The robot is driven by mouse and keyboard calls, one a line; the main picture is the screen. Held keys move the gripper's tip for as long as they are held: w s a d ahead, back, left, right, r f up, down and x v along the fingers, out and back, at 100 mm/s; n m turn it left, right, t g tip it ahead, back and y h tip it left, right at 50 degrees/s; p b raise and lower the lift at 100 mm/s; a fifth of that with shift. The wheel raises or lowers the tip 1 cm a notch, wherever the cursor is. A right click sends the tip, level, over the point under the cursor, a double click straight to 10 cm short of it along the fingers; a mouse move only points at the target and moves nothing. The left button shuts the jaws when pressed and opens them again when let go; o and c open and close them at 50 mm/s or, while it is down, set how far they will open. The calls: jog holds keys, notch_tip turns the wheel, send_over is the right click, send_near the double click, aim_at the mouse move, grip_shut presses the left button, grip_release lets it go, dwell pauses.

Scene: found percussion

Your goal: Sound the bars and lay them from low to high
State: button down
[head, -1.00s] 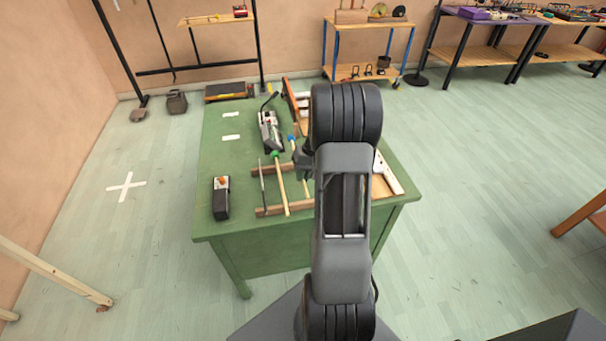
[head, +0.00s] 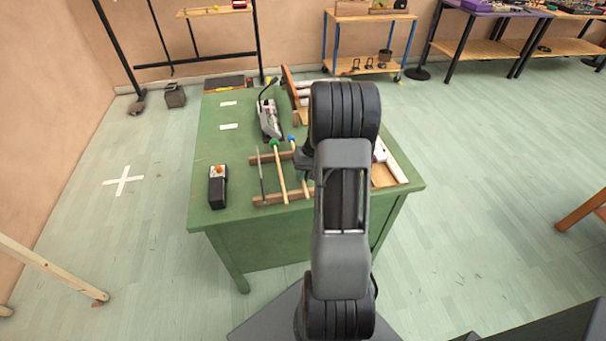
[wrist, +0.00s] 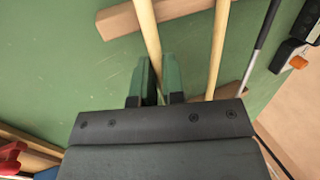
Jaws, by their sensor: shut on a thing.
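My gripper (wrist: 155,85) is shut on a pale wooden stick (wrist: 150,38); its green fingers lie on either side. In the head view this is the blue-headed mallet (head: 292,140); my arm hides part of it. A green-headed mallet (head: 280,172) lies beside it across two wooden rails; its stick also shows in the wrist view (wrist: 217,50). A thin metal rod (head: 261,175) lies left of it. Whether the held mallet touches the rails is unclear. White bars (head: 390,160) show right of my arm by a wooden tray; more pale bars (head: 304,88) lie behind.
The green table (head: 208,150) carries a black box with an orange button (head: 218,187) at front left and a grey device with a stalk (head: 269,118). White marks lie on its clear left side. Shelves and carts stand along the far wall.

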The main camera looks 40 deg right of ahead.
jog(key=shift+f+b, duration=0.3)
jog(key=shift+f, duration=0.05)
dwell(0.4)
jog(key=c, duration=1.1)
grip_release()
jog(key=v, duration=1.4)
jog(key=shift+p, duration=0.3)
